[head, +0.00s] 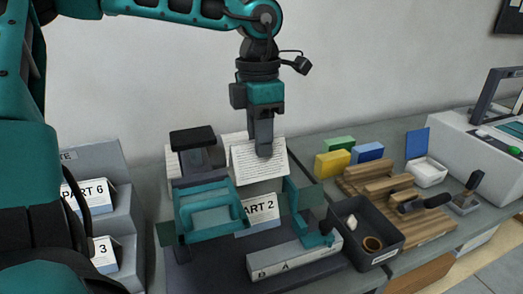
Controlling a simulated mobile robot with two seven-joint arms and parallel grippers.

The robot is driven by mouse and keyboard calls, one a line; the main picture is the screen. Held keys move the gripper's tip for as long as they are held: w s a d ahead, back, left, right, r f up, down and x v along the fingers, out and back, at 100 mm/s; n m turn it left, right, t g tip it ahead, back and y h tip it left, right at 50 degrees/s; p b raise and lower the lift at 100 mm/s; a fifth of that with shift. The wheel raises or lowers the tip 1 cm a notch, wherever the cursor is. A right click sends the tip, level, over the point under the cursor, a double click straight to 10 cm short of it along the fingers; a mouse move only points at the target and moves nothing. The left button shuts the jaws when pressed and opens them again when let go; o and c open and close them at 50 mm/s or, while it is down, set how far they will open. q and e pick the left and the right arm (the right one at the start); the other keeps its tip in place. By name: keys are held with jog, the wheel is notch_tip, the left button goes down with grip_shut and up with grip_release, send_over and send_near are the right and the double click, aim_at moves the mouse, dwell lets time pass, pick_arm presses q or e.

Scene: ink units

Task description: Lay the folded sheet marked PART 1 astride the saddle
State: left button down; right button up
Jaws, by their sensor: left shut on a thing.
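My left gripper (263,148) comes down from above and is shut on a folded white sheet (258,166) covered in lines of text. The sheet is tented, fold up, behind the teal frame of the bench device. No PART mark can be read on its visible face. A sheet marked PART 2 (262,208) shows lower down, in the middle of the device, partly behind the teal frame (208,214). I cannot clearly make out the saddle; the sheets and frame cover the middle of the device. My right gripper is not in view.
A grey stepped rack (98,158) at left holds sheets marked PART 6 (97,195) and one ending in 3 (104,251). A black-topped post (193,138) stands left of the held sheet. At right are a dark bin (378,254), a wooden rack (372,182) and coloured blocks (332,164).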

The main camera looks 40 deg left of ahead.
aim_at(260, 164)
pick_arm(q)
jog(key=shift+f, duration=2.95)
notch_tip(260, 164, down, 3)
jog(key=shift+r+b, duration=0.15)
jog(key=shift+b, duration=0.6)
notch_tip(260, 164, down, 3)
jog(key=b, duration=0.4)
jog(key=shift+w, duration=0.1)
jog(key=shift+f, duration=0.2)
jog(key=shift+f+b, duration=0.15)
jog(key=shift+b, duration=0.5)
jog(key=c, duration=0.8)
grip_release()
